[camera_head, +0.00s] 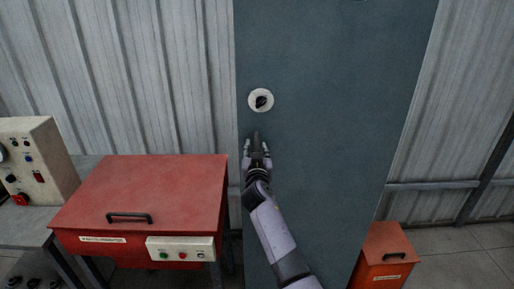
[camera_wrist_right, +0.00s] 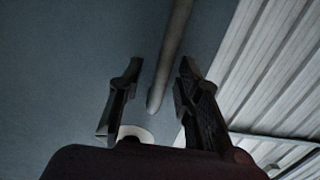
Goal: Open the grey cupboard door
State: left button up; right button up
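The grey cupboard door (camera_head: 335,95) stands upright and looks shut in the head view. A round pale plate with a dark knob or lock (camera_head: 261,100) sits near its left edge; the plate's rim also shows in the right wrist view (camera_wrist_right: 136,132). My right gripper (camera_head: 257,143) is just below this plate, in front of the door. In the right wrist view it is open (camera_wrist_right: 160,68). A grey bar handle (camera_wrist_right: 172,50) runs between its two fingers, nearer the right finger, with no clear contact. The gripper and arm hide this handle in the head view. My left gripper is not in view.
A red machine box (camera_head: 150,190) with a black handle and buttons stands left of the door. A beige control panel (camera_head: 38,160) sits on a bench at far left. An orange-red bin (camera_head: 385,250) stands low at right. Corrugated wall (camera_head: 160,70) lies behind.

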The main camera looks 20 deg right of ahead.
jog(key=shift+s, duration=0.1)
jog(key=shift+c, duration=0.4)
grip_shut()
dwell(0.3)
